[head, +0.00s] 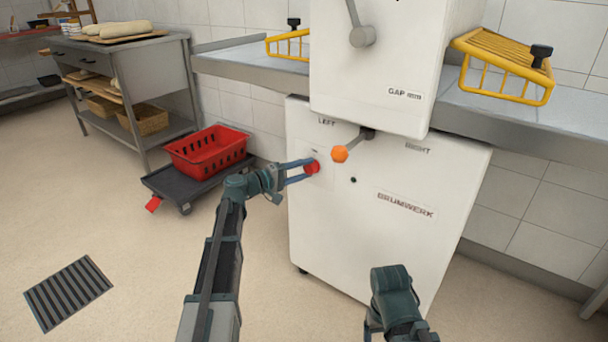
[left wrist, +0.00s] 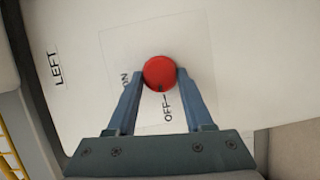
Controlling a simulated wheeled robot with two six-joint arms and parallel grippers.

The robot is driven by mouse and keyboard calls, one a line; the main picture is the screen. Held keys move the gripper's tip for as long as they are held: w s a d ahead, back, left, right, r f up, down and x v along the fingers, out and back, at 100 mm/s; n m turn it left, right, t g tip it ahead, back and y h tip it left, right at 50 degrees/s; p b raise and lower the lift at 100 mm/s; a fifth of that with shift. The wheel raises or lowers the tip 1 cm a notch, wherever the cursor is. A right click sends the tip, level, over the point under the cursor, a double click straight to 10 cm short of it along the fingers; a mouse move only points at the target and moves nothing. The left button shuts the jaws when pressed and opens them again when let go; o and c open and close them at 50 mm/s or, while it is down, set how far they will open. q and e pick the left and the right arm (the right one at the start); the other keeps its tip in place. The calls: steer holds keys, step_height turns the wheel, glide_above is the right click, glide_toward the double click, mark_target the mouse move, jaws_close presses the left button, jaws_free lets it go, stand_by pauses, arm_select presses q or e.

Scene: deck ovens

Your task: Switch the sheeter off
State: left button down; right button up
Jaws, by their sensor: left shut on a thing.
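The sheeter (head: 385,235) is a white machine with BRUMWERK lettering on its front. Its red round knob (head: 312,168) is on the left of the lower front panel. My left gripper (head: 300,172) is shut on the knob, one finger on each side. In the left wrist view the knob (left wrist: 159,72) sits between the fingertips, with ON and OFF lettering by it. A small dark mark on the knob's rim faces the OFF line. My right gripper (head: 385,315) is low in front of the sheeter, and its fingers cannot be made out.
A lever with an orange knob (head: 340,154) sticks out just right of the red knob. Yellow guards (head: 505,62) stand over the side tables. A red crate (head: 207,152) on a dark dolly and a metal rack (head: 128,50) are at left. The floor there is partly clear.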

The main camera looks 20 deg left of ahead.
arm_select(q)
steer(key=shift+w+n+b, duration=0.25)
steer(key=shift+n+b, duration=0.05)
steer(key=shift+n, duration=0.2)
steer(key=shift+t, duration=0.3)
steer(key=c, duration=0.6)
jaws_free()
steer(key=o, duration=0.3)
steer(key=shift+w, duration=0.1)
steer(key=shift+s, duration=0.2)
steer(key=v, duration=1.3)
steer(key=shift+s+a+f, duration=0.1)
steer(key=shift+a, duration=0.25)
